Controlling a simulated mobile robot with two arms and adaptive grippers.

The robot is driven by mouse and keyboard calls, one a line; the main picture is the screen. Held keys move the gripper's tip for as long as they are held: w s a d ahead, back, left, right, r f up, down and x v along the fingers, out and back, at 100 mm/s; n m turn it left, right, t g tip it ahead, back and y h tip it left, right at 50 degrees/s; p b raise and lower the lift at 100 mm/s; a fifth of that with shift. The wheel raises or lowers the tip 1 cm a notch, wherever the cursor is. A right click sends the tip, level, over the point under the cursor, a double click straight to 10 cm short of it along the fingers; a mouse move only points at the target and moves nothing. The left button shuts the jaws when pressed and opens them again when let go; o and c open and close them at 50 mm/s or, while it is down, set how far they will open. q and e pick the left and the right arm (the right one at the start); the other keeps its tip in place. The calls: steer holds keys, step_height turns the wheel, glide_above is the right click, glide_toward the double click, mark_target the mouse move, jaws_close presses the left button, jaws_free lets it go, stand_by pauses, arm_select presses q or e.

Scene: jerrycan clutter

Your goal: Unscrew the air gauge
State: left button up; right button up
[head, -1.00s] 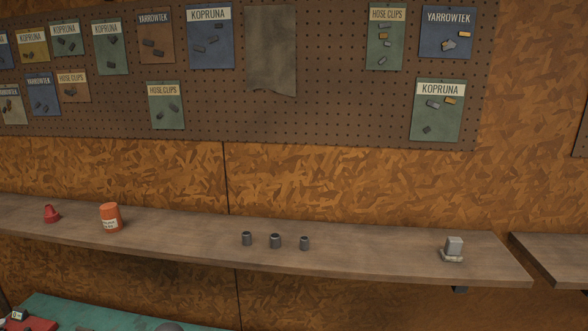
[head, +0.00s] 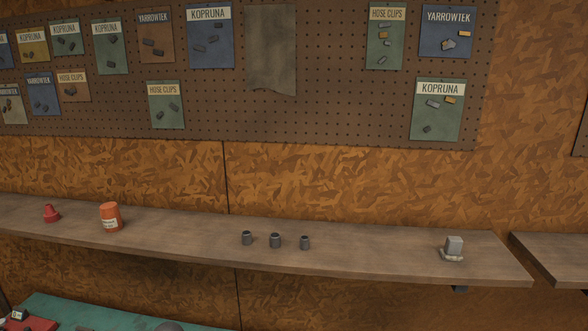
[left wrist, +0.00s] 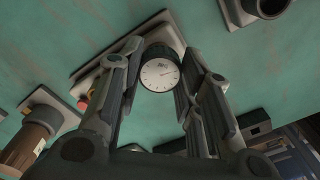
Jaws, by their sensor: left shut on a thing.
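The air gauge (left wrist: 160,75) shows in the left wrist view, with a round white dial and a dark rim. It sits in front of a grey mounting plate (left wrist: 158,28) on a green surface. My left gripper (left wrist: 158,82) is shut on the gauge, one finger on each side of it. The back of the gauge is hidden, so its thread cannot be seen. Neither gripper shows in the head view, and my right gripper is in no view.
A wooden shelf (head: 365,261) holds a red cone-shaped piece (head: 51,214), an orange pot (head: 110,217), several small grey parts and a grey block (head: 454,247). In the left wrist view, other plates with fittings surround the gauge, including a brown cylinder (left wrist: 28,146) and a dark ring (left wrist: 268,8).

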arm_select(q)
steer(key=shift+n, duration=1.1)
steer(key=n, duration=0.2)
steer(key=shift+n, duration=0.4)
steer(key=o, duration=0.8)
steer(key=shift+r, duration=1.5)
steer(key=shift+o, duration=0.4)
